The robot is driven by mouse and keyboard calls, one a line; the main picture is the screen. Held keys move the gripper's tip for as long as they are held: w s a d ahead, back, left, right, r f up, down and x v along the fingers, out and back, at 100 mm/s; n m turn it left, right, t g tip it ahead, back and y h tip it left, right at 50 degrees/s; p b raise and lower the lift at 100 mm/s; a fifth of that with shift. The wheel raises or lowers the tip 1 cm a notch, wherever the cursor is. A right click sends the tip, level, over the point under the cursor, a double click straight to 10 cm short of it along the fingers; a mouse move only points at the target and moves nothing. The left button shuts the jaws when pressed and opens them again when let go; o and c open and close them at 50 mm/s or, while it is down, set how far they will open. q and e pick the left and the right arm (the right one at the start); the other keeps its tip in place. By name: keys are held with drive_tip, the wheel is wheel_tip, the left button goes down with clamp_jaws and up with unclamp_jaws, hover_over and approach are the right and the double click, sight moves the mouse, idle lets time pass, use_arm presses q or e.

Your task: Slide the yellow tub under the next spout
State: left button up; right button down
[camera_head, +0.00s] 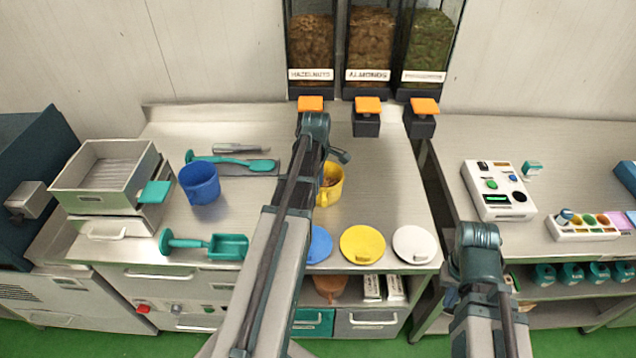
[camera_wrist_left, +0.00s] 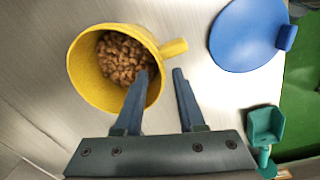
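The yellow tub (camera_head: 334,190) stands on the steel counter, partly hidden behind my left arm in the head view. In the left wrist view the tub (camera_wrist_left: 88,80) holds brown nuts, and its handle (camera_wrist_left: 174,47) points toward the blue lid. My left gripper (camera_wrist_left: 162,73) is open; one finger overlaps the tub's rim in that view, and the handle lies just beyond the fingertips. I cannot tell whether it touches. The middle spout (camera_head: 366,126) and right spout (camera_head: 420,126) show under orange caps; my arm covers the left one. My right gripper (camera_head: 480,296) is away at lower right, its fingers unclear.
Blue, yellow (camera_head: 362,245) and white (camera_head: 414,244) lids lie along the counter's front. A blue tub (camera_head: 199,184), teal scoop (camera_head: 229,247) and metal tray (camera_head: 105,190) are at left. A control box (camera_head: 497,190) is on the right counter. Counter below the middle spout looks clear.

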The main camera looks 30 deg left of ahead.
sight(319, 205)
use_arm(q)
drive_tip(key=shift+w+f+b, duration=0.2)
drive_tip(key=shift+f+b, duration=3.4)
drive_tip(key=shift+f, duration=0.15)
drive_tip(key=shift+c, duration=0.3)
clamp_jaws()
